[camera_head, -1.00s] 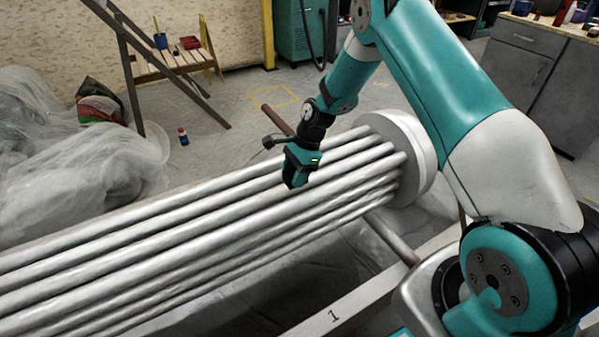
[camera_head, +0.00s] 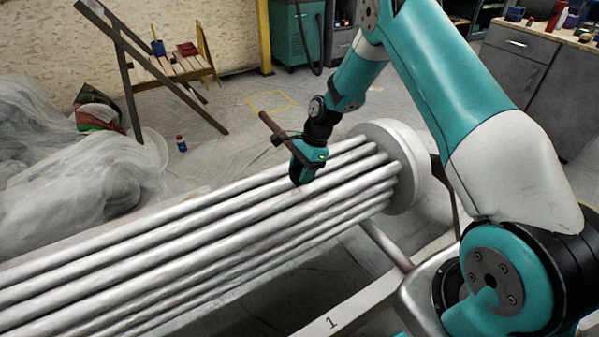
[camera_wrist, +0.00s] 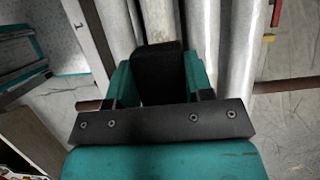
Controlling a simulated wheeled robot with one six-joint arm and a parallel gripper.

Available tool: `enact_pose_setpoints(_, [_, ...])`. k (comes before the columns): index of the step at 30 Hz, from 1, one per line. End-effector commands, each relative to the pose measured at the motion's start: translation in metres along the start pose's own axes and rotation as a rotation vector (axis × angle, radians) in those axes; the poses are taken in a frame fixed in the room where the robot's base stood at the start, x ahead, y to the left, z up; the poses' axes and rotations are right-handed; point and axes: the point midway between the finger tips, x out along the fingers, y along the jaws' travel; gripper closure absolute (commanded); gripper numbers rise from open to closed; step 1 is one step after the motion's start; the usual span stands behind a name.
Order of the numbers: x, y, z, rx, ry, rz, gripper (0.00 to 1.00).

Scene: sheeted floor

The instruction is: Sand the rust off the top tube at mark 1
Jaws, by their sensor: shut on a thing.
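A bundle of long silver tubes (camera_head: 180,235) runs from the lower left to a round end plate (camera_head: 418,165). A mark reading 1 (camera_head: 331,322) is on the pale rail in front of it. My gripper (camera_head: 302,178) is over the upper tubes near the end plate, pointing down. In the wrist view it is shut on a dark block (camera_wrist: 158,72) between teal jaws, with tubes (camera_wrist: 237,45) passing behind it. Whether the block touches a tube cannot be told. Only a faint brownish tint shows on the tubes near my gripper; the surface under the block is hidden.
A brown crossbar (camera_head: 272,128) sticks out behind my gripper and passes under the tubes. Open sheeted floor lies beyond the tubes.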

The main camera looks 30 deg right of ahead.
Motion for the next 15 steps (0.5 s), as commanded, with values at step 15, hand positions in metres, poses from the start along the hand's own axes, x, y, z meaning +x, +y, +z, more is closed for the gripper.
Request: enact_pose_setpoints(15, [-0.041,0.001,0.014,0.004,0.0,-0.002,0.75])
